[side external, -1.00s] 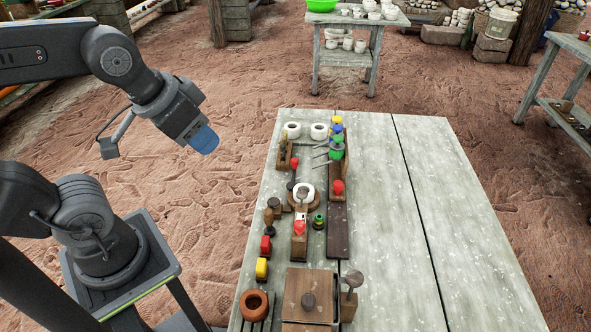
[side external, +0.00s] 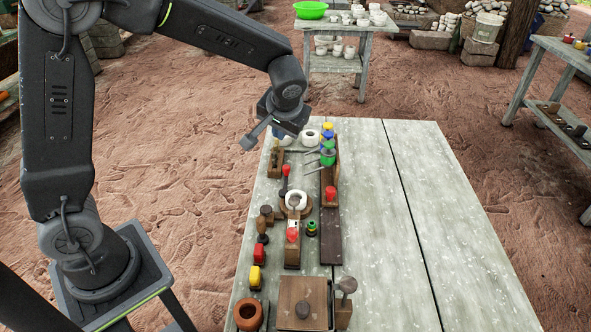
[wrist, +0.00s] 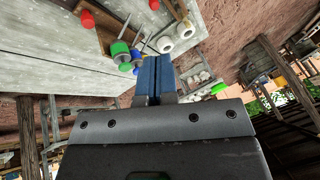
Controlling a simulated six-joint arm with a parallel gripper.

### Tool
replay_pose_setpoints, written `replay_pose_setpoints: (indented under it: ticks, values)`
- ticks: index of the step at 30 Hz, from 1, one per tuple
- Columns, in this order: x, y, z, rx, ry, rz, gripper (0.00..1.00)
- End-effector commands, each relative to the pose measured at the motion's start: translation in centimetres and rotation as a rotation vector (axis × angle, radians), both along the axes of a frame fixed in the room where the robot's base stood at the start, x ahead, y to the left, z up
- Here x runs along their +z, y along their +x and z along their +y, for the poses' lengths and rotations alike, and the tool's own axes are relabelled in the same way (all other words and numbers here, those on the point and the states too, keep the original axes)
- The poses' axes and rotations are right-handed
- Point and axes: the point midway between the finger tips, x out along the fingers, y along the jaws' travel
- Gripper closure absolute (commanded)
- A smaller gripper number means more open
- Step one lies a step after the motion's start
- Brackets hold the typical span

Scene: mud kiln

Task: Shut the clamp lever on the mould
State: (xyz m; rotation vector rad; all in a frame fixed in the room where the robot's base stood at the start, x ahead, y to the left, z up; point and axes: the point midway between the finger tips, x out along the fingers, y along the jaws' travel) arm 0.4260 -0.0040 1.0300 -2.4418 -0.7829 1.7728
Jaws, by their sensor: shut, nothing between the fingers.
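A round brown base with a white ring in it, which looks like the mould (side external: 283,207), sits on the left half of the bench. A dark lever with a red knob (side external: 285,170), probably the clamp lever, stands up just behind it. A second red knob (side external: 292,235) is on a wooden block in front, so I cannot be certain which one is the clamp's. My gripper (side external: 289,131) is above the far left end of the bench, beyond the mould, apart from the lever. Its blue fingers are together and empty in the wrist view (wrist: 153,62).
White rolls (side external: 311,137) lie at the far end beneath my gripper. A wooden rack (side external: 334,160) holds tools and coloured jars right of the mould. A lidded wooden box (side external: 304,292) and an orange-brown ring (side external: 248,315) are at the near end. The bench's right half is clear.

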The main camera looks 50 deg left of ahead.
Motion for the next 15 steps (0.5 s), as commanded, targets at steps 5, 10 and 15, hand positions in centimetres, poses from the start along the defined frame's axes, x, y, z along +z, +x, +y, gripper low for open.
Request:
replay_pose_setpoints:
  ticks: [5, 10, 15]
  values:
    - [-5.3, 3.9, 0.3, 0.049, 0.07, 0.004, 1.0]
    - [-9.8, 6.4, 0.7, 0.084, 0.122, -0.011, 1.0]
    - [-12.7, 7.7, 0.8, 0.102, 0.153, -0.024, 1.0]
